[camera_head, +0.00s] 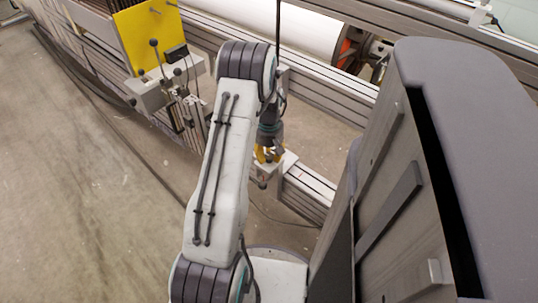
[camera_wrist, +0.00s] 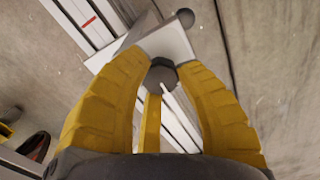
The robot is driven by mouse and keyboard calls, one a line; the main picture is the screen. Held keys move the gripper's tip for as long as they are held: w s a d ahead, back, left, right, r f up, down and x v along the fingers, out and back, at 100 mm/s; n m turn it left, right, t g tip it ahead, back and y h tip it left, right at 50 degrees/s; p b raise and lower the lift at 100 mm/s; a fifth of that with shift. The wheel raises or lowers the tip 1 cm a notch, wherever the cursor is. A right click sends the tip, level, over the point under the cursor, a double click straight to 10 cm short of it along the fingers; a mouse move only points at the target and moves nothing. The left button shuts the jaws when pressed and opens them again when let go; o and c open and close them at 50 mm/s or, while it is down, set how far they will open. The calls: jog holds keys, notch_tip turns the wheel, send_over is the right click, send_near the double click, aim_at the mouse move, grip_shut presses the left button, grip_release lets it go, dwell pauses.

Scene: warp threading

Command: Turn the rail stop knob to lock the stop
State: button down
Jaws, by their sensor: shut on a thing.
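The rail stop knob (camera_wrist: 160,75) is a dark grey, faceted knob in the wrist view. It sits between the fingertips of my gripper (camera_wrist: 163,66), whose two yellow fingers are shut on it from both sides. The rail stop (camera_wrist: 168,42) is a pale block just past the fingertips, with the knob in front of it. The knob is hidden there by my gripper. I cannot tell how far it is turned.
A dark ball (camera_wrist: 185,18) sticks out beside the block. A red mark (camera_wrist: 89,21) lies on the pale rail (camera_wrist: 75,15). In the head view, a yellow plate (camera_head: 135,35) and ball-ended levers (camera_head: 154,43) stand at upper left. Bare floor (camera_head: 80,200) lies at left.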

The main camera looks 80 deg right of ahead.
jog(key=shift+m, duration=0.3)
jog(key=m, duration=0.3)
jog(key=shift+f+m, duration=0.1)
jog(key=shift+m, duration=0.3)
jog(key=m, duration=0.8)
jog(key=shift+m, duration=2.1)
jog(key=c, duration=0.8)
grip_release()
jog(key=shift+c, duration=0.2)
